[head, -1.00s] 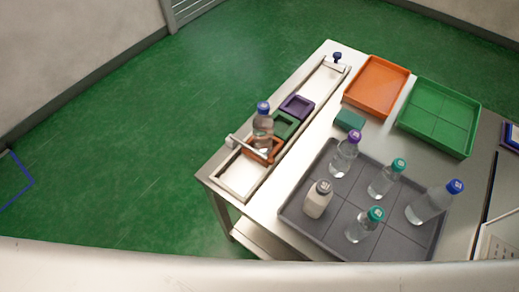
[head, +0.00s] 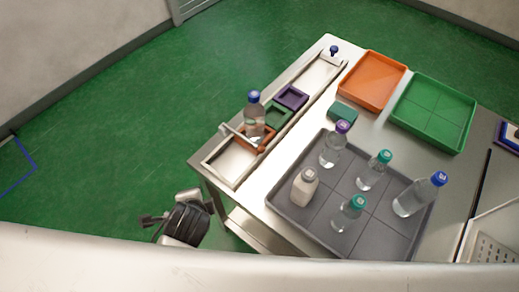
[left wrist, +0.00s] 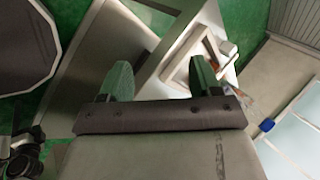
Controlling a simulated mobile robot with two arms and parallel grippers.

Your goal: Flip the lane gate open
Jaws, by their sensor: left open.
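The lane gate (head: 243,138) is a pale bar with a knob-like end, lying slantwise across the near part of the narrow lane (head: 228,163) on the table's left side. My left gripper (head: 150,222) is low and left of the table, apart from the gate. In the left wrist view its two green-tipped fingers (left wrist: 160,80) are spread with nothing between them. My right gripper is not in view.
Green (head: 278,115) and purple (head: 291,97) holders sit farther up the lane. A grey tray (head: 288,205) with several bottles stands to the right. An orange tray (head: 372,80) and a green tray (head: 433,112) are behind. Left of the table is open floor.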

